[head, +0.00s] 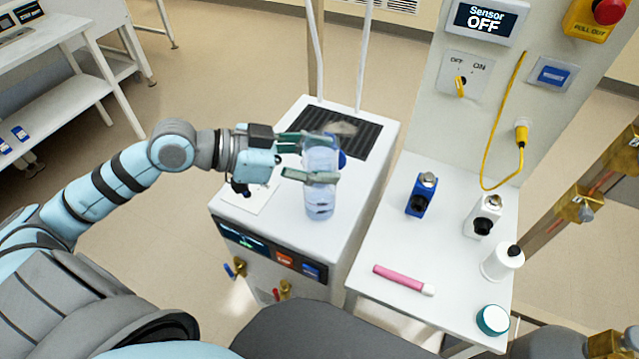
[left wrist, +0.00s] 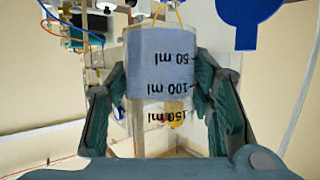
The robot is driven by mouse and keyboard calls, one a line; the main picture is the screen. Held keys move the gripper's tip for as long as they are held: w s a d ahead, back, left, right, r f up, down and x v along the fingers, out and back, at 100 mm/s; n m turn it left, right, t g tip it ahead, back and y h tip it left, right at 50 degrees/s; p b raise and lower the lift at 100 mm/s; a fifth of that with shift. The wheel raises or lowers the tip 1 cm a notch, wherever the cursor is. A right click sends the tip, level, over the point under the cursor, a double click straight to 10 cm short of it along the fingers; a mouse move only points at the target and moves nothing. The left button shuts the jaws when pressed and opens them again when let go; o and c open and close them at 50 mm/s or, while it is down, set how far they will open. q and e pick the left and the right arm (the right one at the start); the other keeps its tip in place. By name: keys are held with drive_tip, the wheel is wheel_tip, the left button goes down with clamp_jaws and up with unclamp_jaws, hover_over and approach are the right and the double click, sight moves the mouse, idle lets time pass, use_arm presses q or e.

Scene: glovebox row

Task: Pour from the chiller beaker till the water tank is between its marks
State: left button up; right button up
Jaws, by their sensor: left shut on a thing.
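My left gripper (head: 322,157) is shut on a clear beaker (head: 320,200) with pale blue liquid, at the white chiller (head: 290,225). The beaker looks upright or nearly so; I cannot tell whether its base touches the chiller top. In the left wrist view, the fingers (left wrist: 160,82) flank the beaker (left wrist: 162,65), whose 50, 100 and 150 ml marks appear upside down. The liquid ends near the 100 ml mark. A blue part (head: 342,159) shows behind the beaker; it may be a cap. I cannot make out the water tank's marks. My right gripper is out of view.
A panel behind reads Sensor OFF (head: 485,18).

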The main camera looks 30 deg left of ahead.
use_arm(q)
drive_tip(key=s+d+f+n+t+y, duration=0.1)
drive_tip(key=d+f, duration=0.1)
drive_tip(key=f, duration=0.3)
drive_tip(key=d+f+n+t+y+b, duration=0.1)
drive_tip(key=f+n+y, duration=0.1)
drive_tip(key=f, duration=0.3)
drive_tip(key=s+d+f+n+t+y, duration=0.1)
drive_tip(key=d+f+n, duration=0.1)
drive_tip(key=f, duration=0.2)
drive_tip(key=shift+s+d+f+t+y+b, duration=0.3)
drive_tip(key=shift+d+f+y+b, duration=0.05)
drive_tip(key=shift+f+y, duration=0.05)
drive_tip(key=shift+d+f+n+y, duration=0.1)
drive_tip(key=shift+f+n+y, duration=0.2)
drive_tip(key=shift+f+n, duration=0.1)
drive_tip(key=shift+r, duration=0.1)
